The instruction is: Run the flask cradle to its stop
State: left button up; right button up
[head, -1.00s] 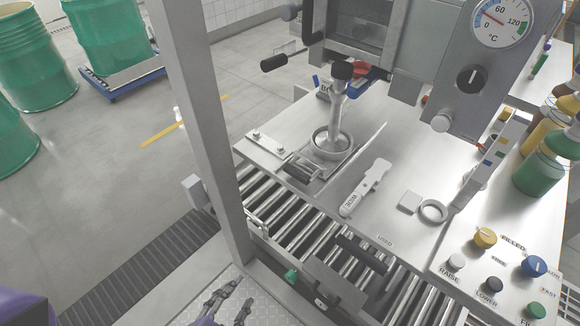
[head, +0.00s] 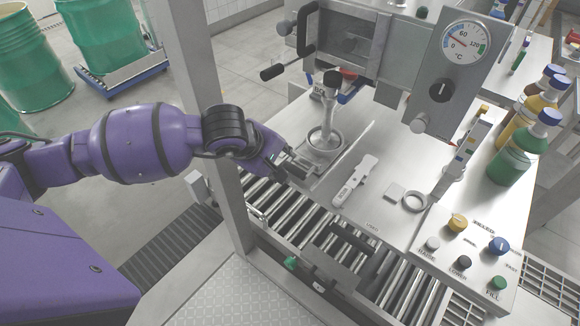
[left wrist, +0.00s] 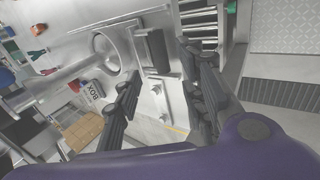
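The flask cradle (head: 338,152) is a metal ring seat on the steel bench, with a silver flask (head: 322,125) with a dark cap upright in it. The ring also shows in the left wrist view (left wrist: 97,58), beside a dark block-like grip (left wrist: 154,50) on a bolted plate (left wrist: 170,96). My left gripper (head: 292,162) is at the near left bench edge by the cradle, hiding most of the plate and grip. In the left wrist view my left gripper (left wrist: 162,75) is open, its fingers apart with the dark grip ahead between them. Contact cannot be told. My right gripper is not in view.
A steel post (head: 205,110) stands close behind my left forearm. A roller conveyor (head: 290,215) runs below the bench edge. A white-handled tool (head: 355,180), a loose ring (head: 414,201) and a button panel (head: 465,250) lie to the right. Bottles (head: 515,148) stand far right.

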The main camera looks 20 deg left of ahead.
aim_at(293, 169)
pick_arm(q)
jog(key=x, duration=0.7)
jog(key=shift+w+f, duration=0.1)
jog(key=shift+f, duration=0.15)
grip_shut()
